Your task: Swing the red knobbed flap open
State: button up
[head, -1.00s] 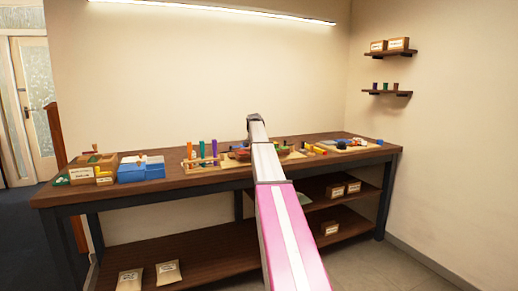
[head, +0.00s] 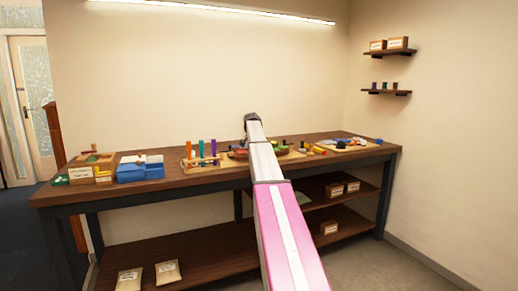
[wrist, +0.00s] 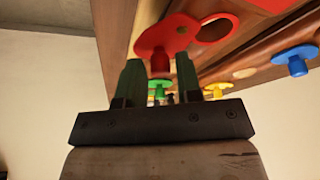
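The red flap (wrist: 152,36) shows at the top of the wrist view, on a wooden board (wrist: 122,22). Its red knob (wrist: 159,63) sticks out toward my gripper. My gripper (wrist: 158,60) is open, with one green finger on each side of the knob. A small gap shows beside the knob, and I cannot tell whether either finger touches it. A red ring (wrist: 232,24) is right of the flap; I cannot tell what lies under the flap. In the head view my arm hides my gripper and most of the board.
Green (wrist: 159,87), yellow (wrist: 217,89) and blue (wrist: 295,62) knobbed pieces are near the fingers in the wrist view. In the head view, a blue bin (head: 140,172) and a rack with coloured posts (head: 201,160) stand left on the workbench (head: 330,166).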

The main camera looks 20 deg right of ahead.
jog(key=shift+o, duration=0.4)
jog(key=v, duration=1)
jog(key=shift+r, duration=0.3)
jog(key=shift+s+a, duration=0.1)
jog(key=shift+a, duration=0.05)
